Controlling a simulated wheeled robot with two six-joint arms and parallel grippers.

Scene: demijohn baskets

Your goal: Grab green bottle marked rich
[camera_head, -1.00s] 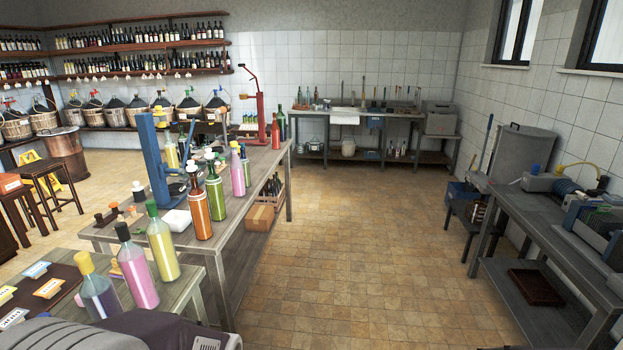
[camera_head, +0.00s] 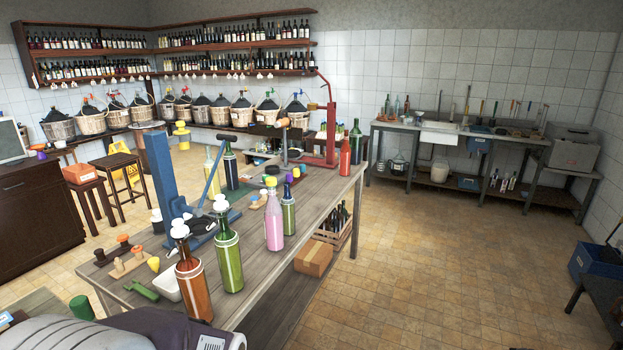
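Several green bottles stand upright on the long wooden bench (camera_head: 318,215). A green bottle with a white stopper (camera_head: 229,255) is near the front edge. A green bottle with a purple top (camera_head: 288,211) stands farther along, beside a pink bottle (camera_head: 273,220). A dark green bottle (camera_head: 231,168) stands farther back, and another (camera_head: 355,146) is at the far end. The bottles' markings are too small to read, so I cannot tell which is marked rich. Neither of my grippers is in view.
An orange-brown bottle (camera_head: 193,282) stands next to the white-stoppered green one. A blue corking press (camera_head: 165,180) and a red one (camera_head: 331,120) stand on the bench. A cardboard box (camera_head: 313,258) sits below. The tiled floor (camera_head: 430,265) to the right is clear.

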